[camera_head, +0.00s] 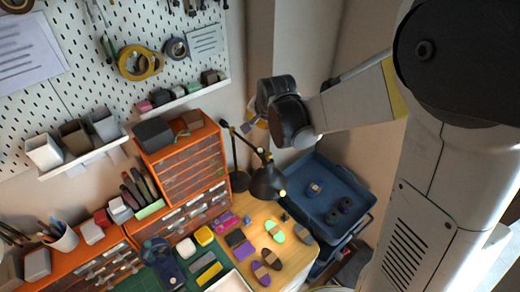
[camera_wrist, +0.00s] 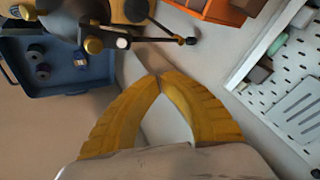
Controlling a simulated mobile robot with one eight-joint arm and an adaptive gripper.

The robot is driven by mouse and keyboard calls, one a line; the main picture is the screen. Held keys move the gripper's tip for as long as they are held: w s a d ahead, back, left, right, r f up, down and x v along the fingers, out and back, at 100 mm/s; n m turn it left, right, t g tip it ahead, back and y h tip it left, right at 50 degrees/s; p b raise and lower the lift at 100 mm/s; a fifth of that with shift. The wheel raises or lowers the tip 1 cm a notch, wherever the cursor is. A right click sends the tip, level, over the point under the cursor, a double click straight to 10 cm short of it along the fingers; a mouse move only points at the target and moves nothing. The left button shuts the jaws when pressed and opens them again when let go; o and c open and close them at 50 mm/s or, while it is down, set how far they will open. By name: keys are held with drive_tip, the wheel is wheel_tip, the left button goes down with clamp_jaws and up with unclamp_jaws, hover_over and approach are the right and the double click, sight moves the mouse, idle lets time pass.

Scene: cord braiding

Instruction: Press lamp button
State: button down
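A black desk lamp (camera_head: 268,183) with yellow joints stands between the orange drawer unit and the blue cart. Its round base (camera_head: 239,181) rests near the table's back edge. In the wrist view the lamp's dark arm (camera_wrist: 155,39) crosses the top, beyond my fingertips. I cannot clearly make out the lamp button in either view. My gripper (camera_wrist: 161,76) shows two yellow fingers with their tips together and nothing between them. It appears apart from the lamp. In the head view my wrist hangs above the lamp and mostly hides the fingers.
A blue cart (camera_head: 338,233) with spools stands right of the lamp. An orange drawer unit (camera_head: 185,168) stands to its left, below a pegboard shelf (camera_head: 185,100). Several coloured pieces lie on the wooden table (camera_head: 262,215). Open air surrounds my fingers.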

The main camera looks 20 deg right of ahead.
sight(258, 149)
wheel_tip(258, 149, down, 8)
drive_tip(key=b, duration=0.6)
drive_tip(key=shift+f, duration=0.15)
idle(1.0)
drive_tip(key=shift+f+b, duration=0.4)
drive_tip(key=shift+b, duration=0.1)
drive_tip(key=shift+f+b, duration=0.4)
drive_tip(key=shift+b, duration=0.05)
idle(0.4)
drive_tip(key=shift+r, duration=0.15)
drive_tip(key=shift+r+p, duration=0.55)
drive_tip(key=shift+r, duration=0.15)
drive_tip(key=shift+r, duration=0.1)
wheel_tip(258, 149, up, 5)
drive_tip(key=p, duration=0.3)
drive_tip(key=shift+p, duration=0.3)
